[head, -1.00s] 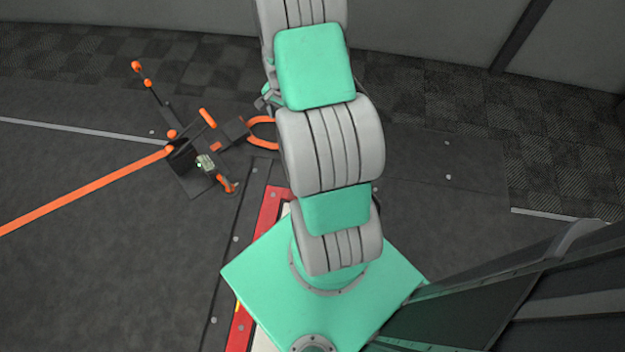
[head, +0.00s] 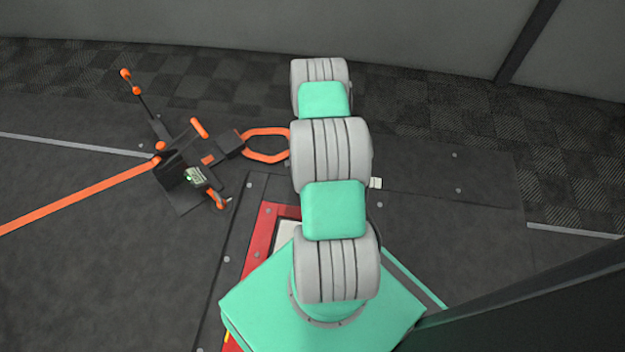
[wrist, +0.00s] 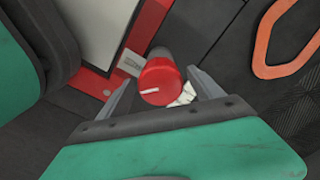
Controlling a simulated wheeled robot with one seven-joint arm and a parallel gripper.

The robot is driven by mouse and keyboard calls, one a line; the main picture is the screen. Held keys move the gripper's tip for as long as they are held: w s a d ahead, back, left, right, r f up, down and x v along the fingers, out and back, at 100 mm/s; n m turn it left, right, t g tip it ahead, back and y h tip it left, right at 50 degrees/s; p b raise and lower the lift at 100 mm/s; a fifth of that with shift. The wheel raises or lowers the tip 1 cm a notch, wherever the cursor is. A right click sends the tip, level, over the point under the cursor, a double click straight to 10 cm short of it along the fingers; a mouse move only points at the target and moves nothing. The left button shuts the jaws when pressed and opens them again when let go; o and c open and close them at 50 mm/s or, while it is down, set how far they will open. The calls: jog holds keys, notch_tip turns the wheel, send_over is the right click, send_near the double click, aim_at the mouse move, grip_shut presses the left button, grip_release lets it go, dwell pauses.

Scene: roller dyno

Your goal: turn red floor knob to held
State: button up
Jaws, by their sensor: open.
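The red knob (wrist: 160,82) shows in the wrist view, with a white pointer line on its face that points left. A small white label (wrist: 131,62) lies to its upper left, and another white patch (wrist: 185,95) is partly hidden behind the knob. My gripper (wrist: 162,92) is open, with one finger on the left and one on the right of the knob in the picture. I cannot tell whether either finger touches it. In the head view my arm hides the knob and my gripper.
A red-edged floor frame (head: 264,232) lies beside my base. A dark stand with orange handles (head: 190,165) is at the left, with an orange strap (head: 80,195) and an orange loop (head: 265,145) that reaches near my arm. Dark floor to the right is mostly clear.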

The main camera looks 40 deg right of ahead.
jog(key=c, duration=1.4)
jog(key=shift+n, duration=0.4)
jog(key=n, duration=0.3)
jog(key=shift+n, duration=0.3)
jog(key=n, duration=0.4)
jog(key=shift+n+b, duration=0.3)
jog(key=shift+b, duration=0.1)
jog(key=n, duration=0.4)
jog(key=shift+n, duration=2.4)
